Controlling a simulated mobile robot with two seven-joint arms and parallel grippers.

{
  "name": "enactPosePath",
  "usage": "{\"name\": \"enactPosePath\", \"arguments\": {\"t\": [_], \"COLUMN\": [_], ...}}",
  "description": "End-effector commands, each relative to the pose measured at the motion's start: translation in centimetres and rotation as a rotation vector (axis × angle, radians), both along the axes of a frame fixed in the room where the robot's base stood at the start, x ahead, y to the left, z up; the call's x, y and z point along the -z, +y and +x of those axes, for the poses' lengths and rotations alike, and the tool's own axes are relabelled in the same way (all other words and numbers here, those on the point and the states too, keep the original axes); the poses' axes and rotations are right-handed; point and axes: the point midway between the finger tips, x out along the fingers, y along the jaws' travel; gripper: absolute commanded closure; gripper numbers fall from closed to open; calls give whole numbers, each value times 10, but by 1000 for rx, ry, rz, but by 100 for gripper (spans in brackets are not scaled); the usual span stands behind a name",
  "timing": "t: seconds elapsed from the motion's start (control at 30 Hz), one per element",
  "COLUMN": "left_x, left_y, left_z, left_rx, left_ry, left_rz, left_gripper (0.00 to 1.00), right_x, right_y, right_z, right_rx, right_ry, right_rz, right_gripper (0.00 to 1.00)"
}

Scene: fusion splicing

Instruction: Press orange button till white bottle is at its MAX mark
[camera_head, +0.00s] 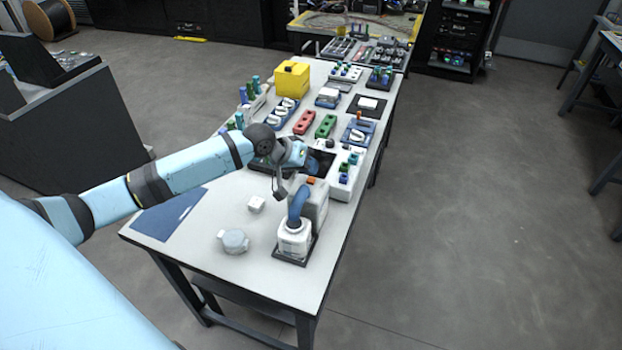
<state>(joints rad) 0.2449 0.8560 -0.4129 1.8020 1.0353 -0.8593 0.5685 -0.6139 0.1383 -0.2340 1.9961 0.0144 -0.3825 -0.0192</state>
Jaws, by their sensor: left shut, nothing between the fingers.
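A white bottle (294,241) stands upright on a dark base near the front end of the table. A blue curved hose (298,207) comes down to its top from a grey-white dispenser unit (318,203) behind it. An orange button (311,181) shows on top of the unit. My left gripper (280,194) is shut and empty, pointing down just left of the button and apart from it. The bottle's MAX mark and liquid level are too small to read. My right gripper is not in view.
A grey round-lidded container (233,241) and a small white block (256,204) stand on the table (192,255) left of the bottle. A blue mat (168,214) lies at the left edge. Trays, a red block (304,122) and a yellow box (292,79) crowd the far part.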

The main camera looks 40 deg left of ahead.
Motion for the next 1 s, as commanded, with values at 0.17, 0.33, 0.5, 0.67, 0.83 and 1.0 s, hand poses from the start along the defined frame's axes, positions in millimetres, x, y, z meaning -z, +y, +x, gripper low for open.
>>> {"name": "enactPosePath", "arguments": {"t": [0.17, 0.33, 0.5, 0.67, 0.83, 1.0], "left_x": [0, 0, 0, 1, 7, 9], "left_y": [0, 0, 0, 0, 0, 0], "left_z": [0, 0, 0, 0, 0, 0], "left_rx": [0, 0, 0, 1, 0, 0], "left_ry": [0, 0, 0, 1, 1, 0], "left_rz": [0, 0, 0, 0, -1, 0], "left_gripper": [100, 100, 100, 100, 100, 100], "right_x": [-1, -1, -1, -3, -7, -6], "right_y": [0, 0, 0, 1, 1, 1], "right_z": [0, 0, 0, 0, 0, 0], "right_rx": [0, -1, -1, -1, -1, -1], "right_ry": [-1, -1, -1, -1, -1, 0], "right_rz": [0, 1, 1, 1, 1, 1], "right_gripper": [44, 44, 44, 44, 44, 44]}}
